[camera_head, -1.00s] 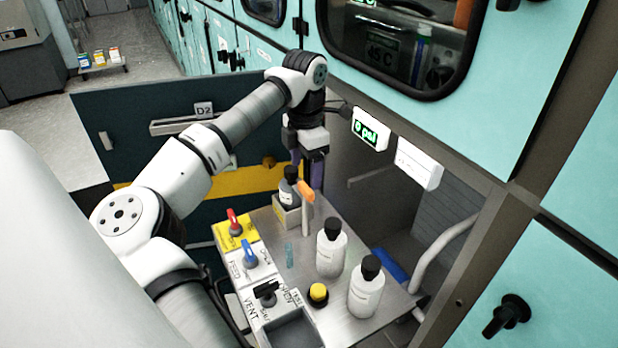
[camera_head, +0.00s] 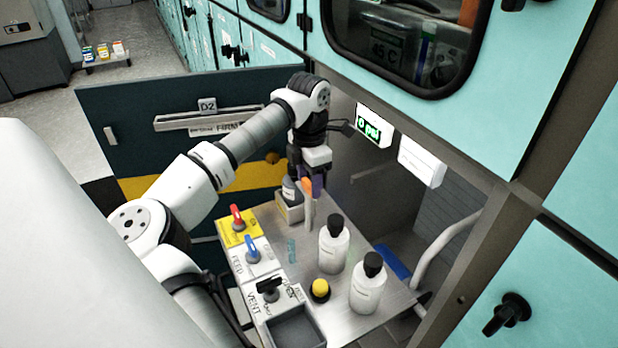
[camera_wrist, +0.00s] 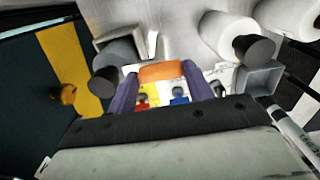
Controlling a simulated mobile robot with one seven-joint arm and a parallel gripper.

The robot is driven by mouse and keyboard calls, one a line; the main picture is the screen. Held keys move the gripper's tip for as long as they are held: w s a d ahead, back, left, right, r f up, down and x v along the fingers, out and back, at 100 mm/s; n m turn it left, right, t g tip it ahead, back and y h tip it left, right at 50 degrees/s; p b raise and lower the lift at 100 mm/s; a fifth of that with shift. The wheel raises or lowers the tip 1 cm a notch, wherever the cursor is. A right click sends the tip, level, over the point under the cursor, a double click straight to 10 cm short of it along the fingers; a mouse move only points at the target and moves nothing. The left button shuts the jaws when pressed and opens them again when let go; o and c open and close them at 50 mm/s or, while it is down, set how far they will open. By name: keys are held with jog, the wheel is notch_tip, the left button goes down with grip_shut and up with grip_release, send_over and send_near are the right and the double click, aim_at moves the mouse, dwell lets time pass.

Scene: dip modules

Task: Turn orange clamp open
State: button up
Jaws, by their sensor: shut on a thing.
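The orange clamp (camera_head: 307,188) sits atop a pale upright post at the far end of the metal tray. My gripper (camera_head: 312,182) has purple fingers and is at the clamp from above. In the wrist view the orange clamp (camera_wrist: 162,71) lies between the two fingertips (camera_wrist: 161,80), and the gripper is shut on it.
Two white bottles (camera_head: 334,250) (camera_head: 368,287) with black caps and a yellow button (camera_head: 320,289) stand on the metal tray (camera_head: 345,312). Red (camera_head: 237,216), blue (camera_head: 251,246) and black (camera_head: 269,287) valve handles line its left side. The display (camera_head: 374,128) reads 0 psi.

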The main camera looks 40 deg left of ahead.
jog(key=shift+m, duration=0.3)
jog(key=m+b, duration=0.1)
jog(key=m, duration=0.2)
jog(key=shift+m, duration=0.3)
jog(key=m, duration=0.9)
jog(key=shift+m, duration=2.3)
jog(key=o, duration=1)
